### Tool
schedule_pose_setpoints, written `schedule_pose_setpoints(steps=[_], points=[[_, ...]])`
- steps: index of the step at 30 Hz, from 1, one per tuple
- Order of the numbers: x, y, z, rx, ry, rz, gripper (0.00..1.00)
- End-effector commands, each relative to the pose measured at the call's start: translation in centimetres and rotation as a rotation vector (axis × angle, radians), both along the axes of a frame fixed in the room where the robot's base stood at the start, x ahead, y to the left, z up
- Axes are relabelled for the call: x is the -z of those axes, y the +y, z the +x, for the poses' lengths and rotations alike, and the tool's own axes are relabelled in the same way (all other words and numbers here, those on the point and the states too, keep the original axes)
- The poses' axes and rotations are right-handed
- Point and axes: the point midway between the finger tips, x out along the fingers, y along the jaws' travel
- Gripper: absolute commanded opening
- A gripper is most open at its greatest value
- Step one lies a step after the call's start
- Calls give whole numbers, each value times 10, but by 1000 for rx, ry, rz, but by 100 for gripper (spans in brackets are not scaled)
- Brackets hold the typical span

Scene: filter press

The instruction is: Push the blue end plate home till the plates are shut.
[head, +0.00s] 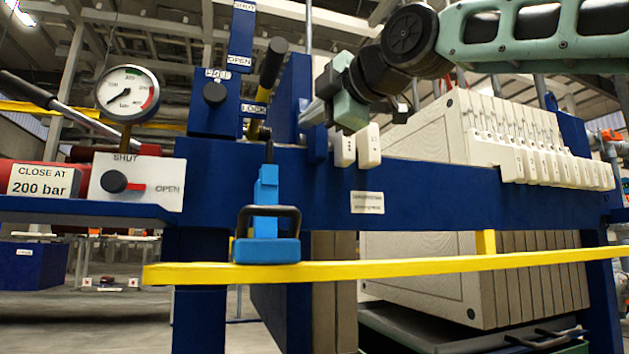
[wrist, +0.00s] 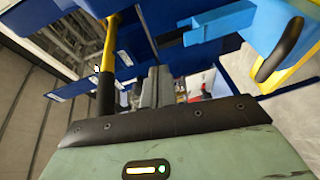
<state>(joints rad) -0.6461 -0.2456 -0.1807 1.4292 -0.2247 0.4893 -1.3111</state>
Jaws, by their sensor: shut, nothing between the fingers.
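The blue end plate (head: 288,92) stands upright behind the blue side beam (head: 440,190), left of the plates. Two pale plates with tabs (head: 357,147) stand close to it on its right. A wide gap separates them from the main stack of cream plates (head: 520,130) at the right. My gripper (head: 308,112) is above the beam, beside the end plate's right side, its grey fingers pointing left. In the wrist view the fingers (wrist: 158,75) are together and empty. I cannot tell whether they touch the plate.
A yellow rail (head: 400,269) runs along the front, with a blue block and black handle (head: 268,222) on it. A gauge (head: 127,95), a SHUT/OPEN switch (head: 115,182) and a yellow-black lever (head: 269,72) are at the left.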

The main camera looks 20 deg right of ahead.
Motion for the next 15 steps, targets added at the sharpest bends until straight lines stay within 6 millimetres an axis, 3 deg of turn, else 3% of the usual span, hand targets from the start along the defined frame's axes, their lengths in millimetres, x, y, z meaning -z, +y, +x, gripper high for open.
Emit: schedule_pose_setpoints(steps=[1,6,15], points=[[11,-7,-2,6,-34,-10,0],[4,-22,-7,24,-109,-45,0],[-8,-26,-3,39,-127,-55,0]])
